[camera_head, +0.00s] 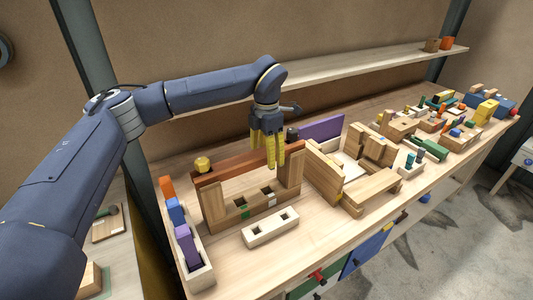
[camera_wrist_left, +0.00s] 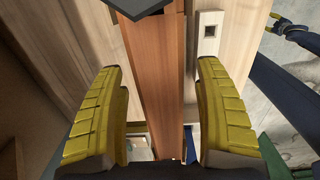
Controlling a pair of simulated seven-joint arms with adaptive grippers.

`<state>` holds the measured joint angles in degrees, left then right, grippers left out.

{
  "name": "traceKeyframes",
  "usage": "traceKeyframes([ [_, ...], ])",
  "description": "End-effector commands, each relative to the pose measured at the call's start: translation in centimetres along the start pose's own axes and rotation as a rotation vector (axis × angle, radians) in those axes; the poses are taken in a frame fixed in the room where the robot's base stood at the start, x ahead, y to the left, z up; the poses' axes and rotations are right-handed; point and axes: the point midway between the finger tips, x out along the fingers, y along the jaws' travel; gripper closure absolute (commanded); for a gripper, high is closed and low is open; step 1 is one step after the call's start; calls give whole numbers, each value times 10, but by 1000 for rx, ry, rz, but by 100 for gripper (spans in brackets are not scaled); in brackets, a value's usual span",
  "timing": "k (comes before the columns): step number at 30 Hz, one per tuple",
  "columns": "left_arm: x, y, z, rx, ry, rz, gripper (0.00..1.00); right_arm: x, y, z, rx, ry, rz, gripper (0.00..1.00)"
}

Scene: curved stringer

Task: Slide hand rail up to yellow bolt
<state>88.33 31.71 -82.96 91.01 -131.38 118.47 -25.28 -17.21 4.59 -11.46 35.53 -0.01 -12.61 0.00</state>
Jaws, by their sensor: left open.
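The hand rail (camera_head: 228,165) is a long reddish-brown bar lying along the top of a wooden stand (camera_head: 215,205). The yellow bolt (camera_head: 203,164) sits at the rail's left end in the head view. A dark knob (camera_head: 292,134) is near its right end. My left gripper (camera_head: 268,154) is open, pointing down over the right part of the rail. In the left wrist view the rail (camera_wrist_left: 160,60) runs between the two yellow fingers of the left gripper (camera_wrist_left: 163,68), with a gap on each side. My right gripper (camera_wrist_left: 287,26) shows small at the top right there.
A pale block with square holes (camera_head: 270,228) lies in front of the stand. A tray of coloured blocks (camera_head: 202,272) is at the left. A purple panel (camera_head: 322,127) and wooden pieces (camera_head: 371,190) stand to the right. A shelf (camera_head: 360,62) runs along the wall behind.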

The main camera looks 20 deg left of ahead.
Motion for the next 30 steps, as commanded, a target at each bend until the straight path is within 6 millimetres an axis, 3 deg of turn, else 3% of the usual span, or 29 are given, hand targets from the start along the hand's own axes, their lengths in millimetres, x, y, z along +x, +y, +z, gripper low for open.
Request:
traceKeyframes([
  [9,0,0,0,0,0,0,31,0,0,0,0,0,0,50],
  [27,1,0,0,0,1,0,100,0,0,0,0,0,0,50],
  [30,1,0,0,0,1,-1,100,0,0,0,0,0,0,50],
])
